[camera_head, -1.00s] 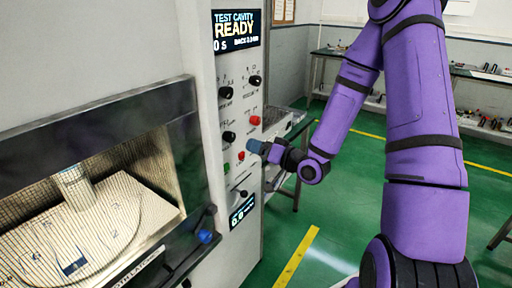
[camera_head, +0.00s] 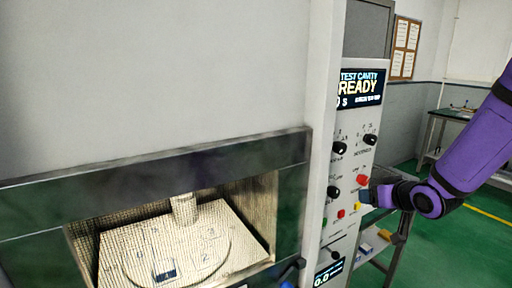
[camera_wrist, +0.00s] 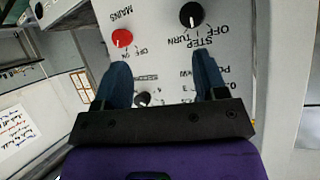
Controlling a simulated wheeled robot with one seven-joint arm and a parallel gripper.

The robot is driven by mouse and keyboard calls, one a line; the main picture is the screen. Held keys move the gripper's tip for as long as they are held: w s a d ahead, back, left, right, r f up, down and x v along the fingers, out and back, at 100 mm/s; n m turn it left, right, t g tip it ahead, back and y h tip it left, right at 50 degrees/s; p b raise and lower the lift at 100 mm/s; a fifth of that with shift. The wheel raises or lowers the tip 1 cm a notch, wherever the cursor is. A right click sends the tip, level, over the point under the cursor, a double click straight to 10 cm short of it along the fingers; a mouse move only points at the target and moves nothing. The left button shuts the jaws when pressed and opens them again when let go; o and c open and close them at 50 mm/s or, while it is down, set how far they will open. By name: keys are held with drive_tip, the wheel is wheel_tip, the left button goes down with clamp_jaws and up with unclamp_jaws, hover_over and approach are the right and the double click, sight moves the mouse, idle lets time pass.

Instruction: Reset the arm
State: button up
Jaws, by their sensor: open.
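My purple arm reaches in from the right in the head view, with my gripper (camera_head: 368,196) close to the front of the control panel (camera_head: 346,150). In the wrist view my gripper (camera_wrist: 166,80) has its two blue fingers apart with nothing between them. The panel's red MAINS knob (camera_wrist: 122,37) and a black STEP knob (camera_wrist: 191,14) lie just beyond the fingertips. A smaller dark knob (camera_wrist: 143,99) shows between the fingers. I cannot tell whether the fingers touch the panel.
The microwave cavity (camera_head: 262,215) is at the lower left, with a pale cylinder (camera_head: 184,209) standing inside on a marked plate. The display (camera_head: 361,88) reads READY. A side table (camera_head: 384,245) stands behind my gripper. Green floor (camera_head: 470,240) is open at the right.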

drive_tip(key=s+d+r+m+g+h, duration=0.1)
drive_tip(key=s+r+g+h, duration=0.25)
drive_tip(key=s+r, duration=0.8)
drive_tip(key=s+a+r+g, duration=0.1)
drive_tip(key=s+r, duration=0.1)
drive_tip(key=s, duration=0.6)
drive_tip(key=s+a+r+g, duration=0.1)
drive_tip(key=s+a+r, duration=0.1)
drive_tip(key=s, duration=0.6)
drive_tip(key=shift+s+r+m+g+y, duration=0.3)
drive_tip(key=shift+s+g+y, duration=0.05)
drive_tip(key=shift+d, duration=0.1)
